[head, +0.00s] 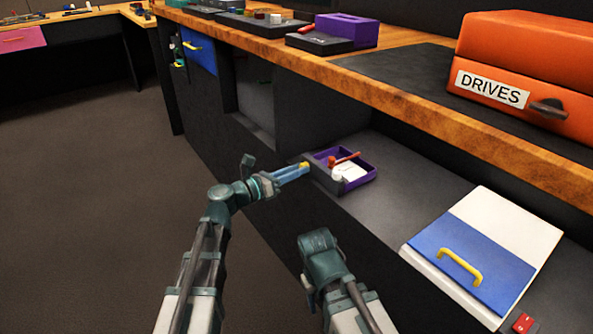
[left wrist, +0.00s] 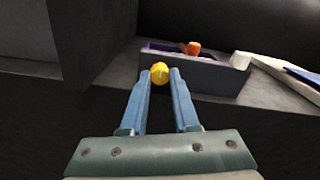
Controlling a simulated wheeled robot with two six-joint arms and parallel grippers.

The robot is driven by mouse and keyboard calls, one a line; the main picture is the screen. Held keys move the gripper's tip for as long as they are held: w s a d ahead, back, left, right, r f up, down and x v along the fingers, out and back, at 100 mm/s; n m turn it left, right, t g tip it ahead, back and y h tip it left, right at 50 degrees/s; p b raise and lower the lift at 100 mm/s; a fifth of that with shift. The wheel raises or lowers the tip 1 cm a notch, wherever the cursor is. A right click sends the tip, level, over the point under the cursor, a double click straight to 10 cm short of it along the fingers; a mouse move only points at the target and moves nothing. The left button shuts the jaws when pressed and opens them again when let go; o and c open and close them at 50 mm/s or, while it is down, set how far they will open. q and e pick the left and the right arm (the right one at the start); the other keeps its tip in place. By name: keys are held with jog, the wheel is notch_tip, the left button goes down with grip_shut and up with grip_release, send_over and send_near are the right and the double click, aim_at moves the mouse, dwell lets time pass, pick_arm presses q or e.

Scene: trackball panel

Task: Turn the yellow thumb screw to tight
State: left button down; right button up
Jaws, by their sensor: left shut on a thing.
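The yellow thumb screw (left wrist: 159,73) sits on the near face of a small grey and purple tray unit (left wrist: 205,72). My left gripper (left wrist: 160,82) has its two blue fingers on either side of the screw and is shut on it. In the head view the left gripper (head: 304,167) reaches the near side of the tray unit (head: 366,180), with the yellow screw (head: 305,164) at its fingertips. The tight mark cannot be made out. My right arm (head: 322,262) shows low in the head view, but its fingers cannot be made out.
A red handle (head: 344,159) and a white knob (head: 337,176) are at the tray. A blue and white panel with a yellow handle (head: 460,266) lies to the right. The wooden counter edge (head: 420,108) overhangs the shelf. An orange DRIVES case (head: 525,70) stands on the counter.

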dwell(0.3)
pick_arm(q)
jog(key=n, duration=2.6)
jog(key=shift+s, duration=0.1)
dwell(1.8)
dwell(0.5)
jog(key=c, duration=0.7)
grip_release()
